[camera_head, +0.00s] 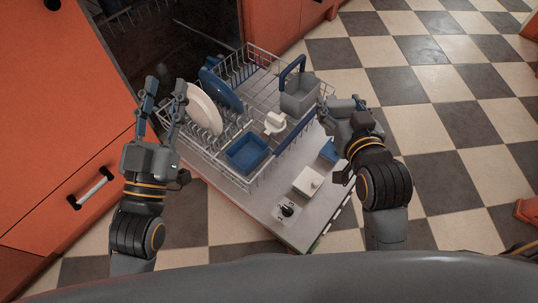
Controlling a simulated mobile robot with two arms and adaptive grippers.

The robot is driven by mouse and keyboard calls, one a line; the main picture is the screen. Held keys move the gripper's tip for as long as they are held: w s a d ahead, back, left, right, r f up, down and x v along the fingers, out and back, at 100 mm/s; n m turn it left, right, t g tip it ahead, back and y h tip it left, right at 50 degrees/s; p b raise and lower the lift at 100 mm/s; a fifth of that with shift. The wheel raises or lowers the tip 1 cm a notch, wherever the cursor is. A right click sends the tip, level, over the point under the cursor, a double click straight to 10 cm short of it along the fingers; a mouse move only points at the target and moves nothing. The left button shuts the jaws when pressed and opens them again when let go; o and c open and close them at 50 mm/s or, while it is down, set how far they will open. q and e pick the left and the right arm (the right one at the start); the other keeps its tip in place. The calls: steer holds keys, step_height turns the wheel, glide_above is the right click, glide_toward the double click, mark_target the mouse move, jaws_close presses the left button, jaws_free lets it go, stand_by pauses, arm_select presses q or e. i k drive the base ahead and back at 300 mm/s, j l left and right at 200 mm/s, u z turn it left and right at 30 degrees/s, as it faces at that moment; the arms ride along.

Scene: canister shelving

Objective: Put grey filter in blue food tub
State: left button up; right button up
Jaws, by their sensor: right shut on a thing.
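The blue food tub (248,153) sits open and upright in the near part of the dish rack, and it looks empty. My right gripper (329,110) is at the right edge of the rack, beside a grey basket with a blue handle. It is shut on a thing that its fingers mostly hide. I cannot tell for sure whether that thing is the grey filter. My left gripper (164,100) is open and empty, with its fingers spread, left of the white plate and away from the tub.
The rack (258,65) holds a white plate (204,108), a blue plate (221,91), a small white piece (275,122) and the grey basket (300,96). On the open door stand a white box (307,181) and a partly hidden blue thing (330,151).

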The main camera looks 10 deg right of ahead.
mark_target(250, 158)
steer(key=i+j+z, duration=0.15)
steer(key=j+z, duration=0.3)
steer(key=j, duration=0.25)
steer(key=j+z, duration=0.45)
steer(key=j, duration=1.1)
